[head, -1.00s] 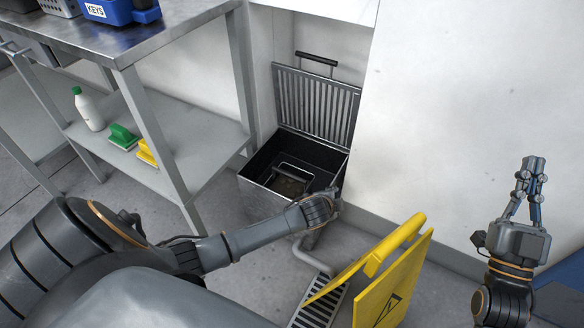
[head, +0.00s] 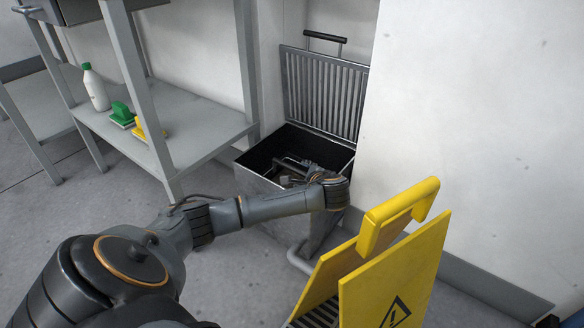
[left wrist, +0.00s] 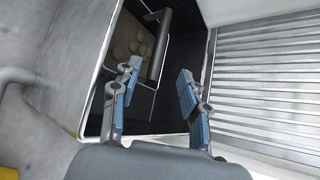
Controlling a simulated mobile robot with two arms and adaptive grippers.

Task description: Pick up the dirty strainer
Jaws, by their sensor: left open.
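The dirty strainer (head: 290,168) sits inside a dark open basin (head: 262,153) set low against the wall. The left wrist view shows its brown, soiled bottom (left wrist: 128,38) and its thick bar handle (left wrist: 160,45). The forearm and wrist hide part of the basin. My right gripper is not in view.
The basin's slatted grate (head: 325,93) stands raised behind it. A yellow caution sign (head: 385,262) stands close at the right front. A metal table (head: 205,135) at left holds a white bottle (head: 96,88) and green (head: 122,113) and yellow brushes on its lower shelf.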

